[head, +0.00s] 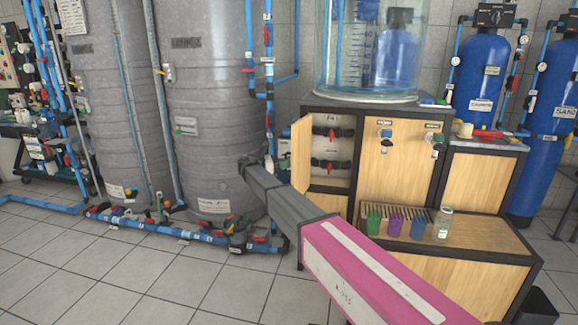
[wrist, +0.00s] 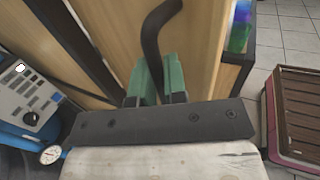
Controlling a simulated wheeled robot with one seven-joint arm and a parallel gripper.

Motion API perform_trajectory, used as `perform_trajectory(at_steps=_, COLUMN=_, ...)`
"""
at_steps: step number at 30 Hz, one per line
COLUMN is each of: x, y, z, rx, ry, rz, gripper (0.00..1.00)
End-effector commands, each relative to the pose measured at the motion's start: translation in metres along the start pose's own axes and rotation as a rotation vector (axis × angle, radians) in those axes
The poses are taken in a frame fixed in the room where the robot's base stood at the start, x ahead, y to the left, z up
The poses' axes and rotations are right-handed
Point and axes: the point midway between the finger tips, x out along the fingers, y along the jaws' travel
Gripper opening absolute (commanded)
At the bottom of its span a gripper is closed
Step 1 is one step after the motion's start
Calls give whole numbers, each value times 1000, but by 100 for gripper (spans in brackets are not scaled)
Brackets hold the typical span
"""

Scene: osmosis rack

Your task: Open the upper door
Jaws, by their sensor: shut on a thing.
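The upper door (head: 302,150) is a light wood panel at the left of the cabinet front in the head view. It stands swung out, and the compartment behind it shows pipes and red-handled valves (head: 330,133). In the wrist view the wood panel (wrist: 205,45) carries a dark curved handle (wrist: 154,35). My gripper (wrist: 157,78) has green fingers shut on the lower part of this handle. In the head view my arm reaches across from the lower right, and the fingers' grip cannot be made out there.
Cups (head: 395,221) and a jar (head: 442,223) stand on the lower shelf at the right. Large grey tanks (head: 210,90) stand to the left, with blue pipes (head: 190,233) along the floor. A clear vessel (head: 367,70) sits on the cabinet. Tiled floor is free in front at left.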

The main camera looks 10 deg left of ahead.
Motion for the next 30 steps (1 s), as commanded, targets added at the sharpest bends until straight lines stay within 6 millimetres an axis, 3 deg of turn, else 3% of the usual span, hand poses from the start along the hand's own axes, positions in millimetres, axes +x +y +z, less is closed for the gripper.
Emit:
perform_trajectory(at_steps=11, x=2, y=5, z=0, rx=-5, ry=-2, rz=2, gripper=0)
perform_trajectory(at_steps=12, x=2, y=5, z=0, rx=-5, ry=-2, rz=2, gripper=19)
perform_trajectory(at_steps=14, x=2, y=4, z=0, rx=-4, ry=-2, rz=1, gripper=36)
perform_trajectory(at_steps=23, x=0, y=3, z=0, rx=-2, ry=-1, rz=0, gripper=36)
perform_trajectory(at_steps=30, x=-29, y=4, z=0, rx=-1, ry=-1, rz=1, gripper=36)
